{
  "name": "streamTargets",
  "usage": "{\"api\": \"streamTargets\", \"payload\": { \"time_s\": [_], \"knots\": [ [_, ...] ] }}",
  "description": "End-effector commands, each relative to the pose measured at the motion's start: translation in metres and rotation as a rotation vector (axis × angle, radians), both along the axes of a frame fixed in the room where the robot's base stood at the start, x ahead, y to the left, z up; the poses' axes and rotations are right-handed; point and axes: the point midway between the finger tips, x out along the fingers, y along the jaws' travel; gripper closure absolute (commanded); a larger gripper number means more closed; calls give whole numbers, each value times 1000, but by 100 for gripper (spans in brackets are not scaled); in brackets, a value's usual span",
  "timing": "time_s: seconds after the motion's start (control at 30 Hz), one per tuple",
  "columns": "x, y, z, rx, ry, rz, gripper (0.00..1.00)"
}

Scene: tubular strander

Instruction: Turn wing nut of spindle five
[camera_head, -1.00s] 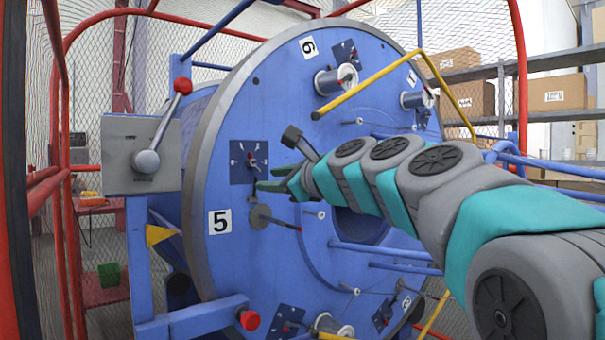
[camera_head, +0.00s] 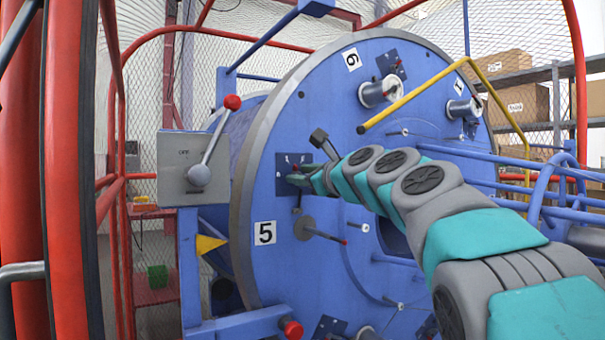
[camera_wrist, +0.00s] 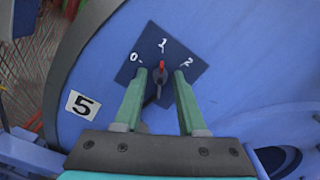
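The dark plate (camera_head: 287,185) with a small rotary knob sits on the blue disc above the label "5" (camera_head: 264,233). In the wrist view the plate (camera_wrist: 181,53) carries marks 0, 1 and 2, and the red-tipped dark knob (camera_wrist: 162,67) points toward 1. My gripper (camera_wrist: 160,74) is open, with one green finger on each side of the knob; contact is not clear. In the head view my gripper (camera_head: 298,178) covers the knob. Below the plate, a grey round hub (camera_head: 303,228) with a red-tipped rod sticks out of the disc.
A yellow bar (camera_head: 410,95) crosses above my arm. A grey box with a red-knobbed lever (camera_head: 214,145) stands left of the disc. Red frame posts (camera_head: 70,150) rise at the left, blue rails (camera_head: 480,180) run at the right. Spools (camera_head: 378,92) stick out higher up.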

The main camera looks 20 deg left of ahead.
Motion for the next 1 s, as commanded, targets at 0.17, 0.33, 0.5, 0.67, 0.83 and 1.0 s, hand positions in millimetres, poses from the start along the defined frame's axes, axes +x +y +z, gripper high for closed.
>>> {"api": "streamTargets", "payload": {
  "time_s": [0.17,0.33,0.5,0.67,0.83,1.0],
  "knots": [
    [1,0,0,0,0,0,60],
    [1,0,0,-1,1,-1,70],
    [1,0,0,-1,1,-1,89],
    [1,0,0,-1,1,-1,100],
    [1,0,0,0,1,-1,100],
    [1,0,-1,-1,1,-1,100]
  ]
}}
